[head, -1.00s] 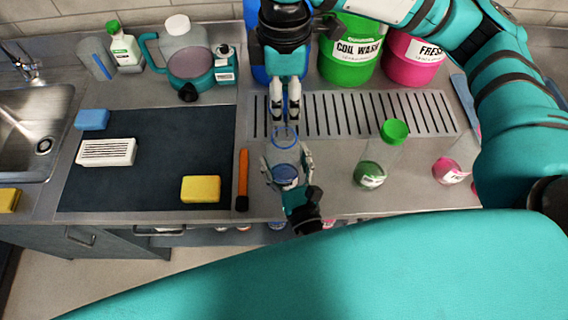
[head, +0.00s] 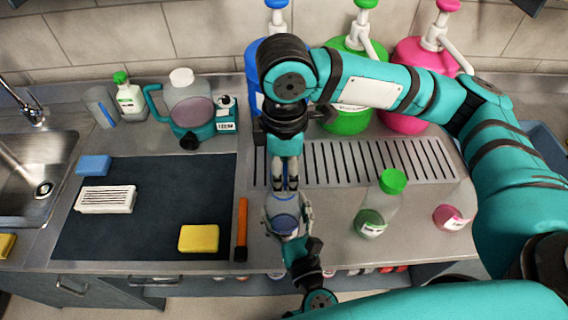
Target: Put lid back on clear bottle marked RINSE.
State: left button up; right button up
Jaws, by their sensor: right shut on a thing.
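A clear bottle (head: 284,226) with blue liquid stands near the counter's front edge. No RINSE marking is readable on it. My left gripper (head: 287,222) comes from the front with a finger on either side of the bottle; I cannot tell whether they press on it. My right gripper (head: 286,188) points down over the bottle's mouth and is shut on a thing. A bluish ring shows at its fingertips, at the bottle's top. The fingers mostly hide it, so I cannot tell lid from rim, or whether it is seated.
A green-capped bottle (head: 378,207) and a pink-liquid bottle (head: 453,212) stand to the right. An orange-handled tool (head: 241,225) lies close on the left, beside a dark mat (head: 150,225). A slotted drain (head: 365,163) lies behind.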

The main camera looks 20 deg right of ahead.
aim_at(284, 210)
dwell(0.4)
jog(key=shift+f, duration=0.85)
jog(key=shift+f, duration=0.55)
